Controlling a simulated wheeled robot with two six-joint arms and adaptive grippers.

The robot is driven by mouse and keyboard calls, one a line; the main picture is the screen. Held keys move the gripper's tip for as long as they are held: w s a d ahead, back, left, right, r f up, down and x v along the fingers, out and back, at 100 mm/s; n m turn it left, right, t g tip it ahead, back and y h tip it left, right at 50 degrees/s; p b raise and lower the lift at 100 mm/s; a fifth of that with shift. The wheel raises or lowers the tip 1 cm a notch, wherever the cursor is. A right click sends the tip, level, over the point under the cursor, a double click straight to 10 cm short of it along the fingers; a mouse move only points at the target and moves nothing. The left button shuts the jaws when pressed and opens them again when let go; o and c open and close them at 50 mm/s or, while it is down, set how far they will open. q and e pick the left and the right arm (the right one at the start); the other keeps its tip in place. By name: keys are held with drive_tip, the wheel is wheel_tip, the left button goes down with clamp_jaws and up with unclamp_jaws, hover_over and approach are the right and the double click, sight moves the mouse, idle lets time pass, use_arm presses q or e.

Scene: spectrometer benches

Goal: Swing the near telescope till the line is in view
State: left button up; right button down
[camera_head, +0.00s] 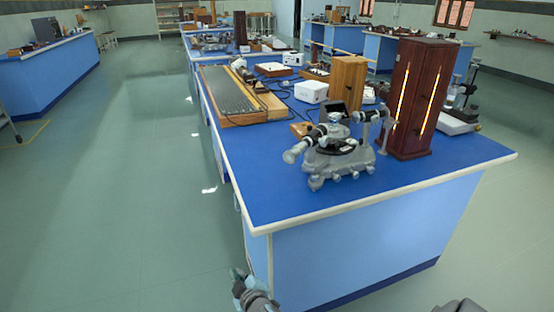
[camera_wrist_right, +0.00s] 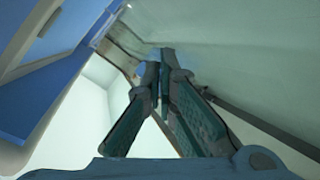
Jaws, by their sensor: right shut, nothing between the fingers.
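The near spectrometer (camera_head: 335,162) stands on a grey footed base near the front of the blue bench. Its telescope (camera_head: 301,147) is the grey tube with a dark middle that sticks out to the left. Another tube (camera_head: 372,116) points right toward a dark wooden lamp housing (camera_head: 413,98) with glowing slits. No eyepiece image is shown, so I cannot tell whether the line is in view.
The blue bench (camera_head: 268,182) has a pale raised edge. Behind the spectrometer are a wooden-framed board (camera_head: 228,92), a white box (camera_head: 311,92) and a lighter wooden box (camera_head: 348,78). The floor (camera_head: 130,190) left of the bench is clear.

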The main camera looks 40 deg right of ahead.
drive_tip(key=w+d+r+n+t+h, duration=0.1)
drive_tip(key=w+d+r+t+h, duration=0.15)
drive_tip(key=r, duration=1.15)
drive_tip(key=s+d+r+t+h, duration=0.1)
drive_tip(key=s+d+r+h, duration=0.15)
drive_tip(key=r, duration=0.45)
drive_tip(key=s+d+r+h, duration=0.1)
drive_tip(key=r+h, duration=0.2)
drive_tip(key=r, duration=0.3)
drive_tip(key=s+d+r+t+h, duration=0.1)
drive_tip(key=d+r+h, duration=0.1)
drive_tip(key=r, duration=0.5)
drive_tip(key=w+d, duration=0.3)
drive_tip(key=d, duration=0.3)
drive_tip(key=shift+w+d+m, duration=0.3)
drive_tip(key=shift+w+m, duration=0.05)
drive_tip(key=shift+m, duration=0.05)
drive_tip(key=shift+r, duration=0.1)
